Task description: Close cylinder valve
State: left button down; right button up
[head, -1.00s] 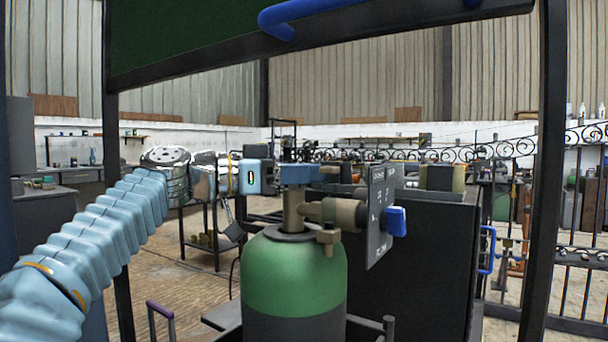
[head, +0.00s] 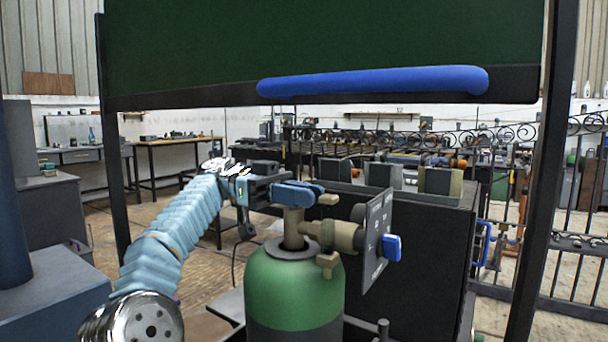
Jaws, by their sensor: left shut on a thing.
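A gas cylinder (head: 295,285) with a green shoulder and dark body stands upright at lower middle. A brass valve (head: 293,228) rises from its top, with a blue valve handle (head: 300,193) above and a side outlet toward a dark panel (head: 376,238). A blue knob (head: 392,247) sticks out of that panel's right side. My left arm comes in from the left, and my left gripper (head: 272,192) is shut on the blue handle from its left side. The fingertips are small and partly hidden at the contact. My right gripper is not in view.
A raised dark green gate panel with a blue bar (head: 372,81) hangs across the top, between dark posts (head: 535,200) at both sides. A large black cabinet (head: 420,255) stands right behind the cylinder. Workbenches and an ornate iron railing lie further back.

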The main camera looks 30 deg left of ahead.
pick_arm(q)
jog(key=shift+s+r+m+g+p, duration=0.1)
jog(key=shift+m+g+p, duration=0.75)
jog(key=shift+g, duration=0.35)
jog(key=c, duration=1.1)
grip_release()
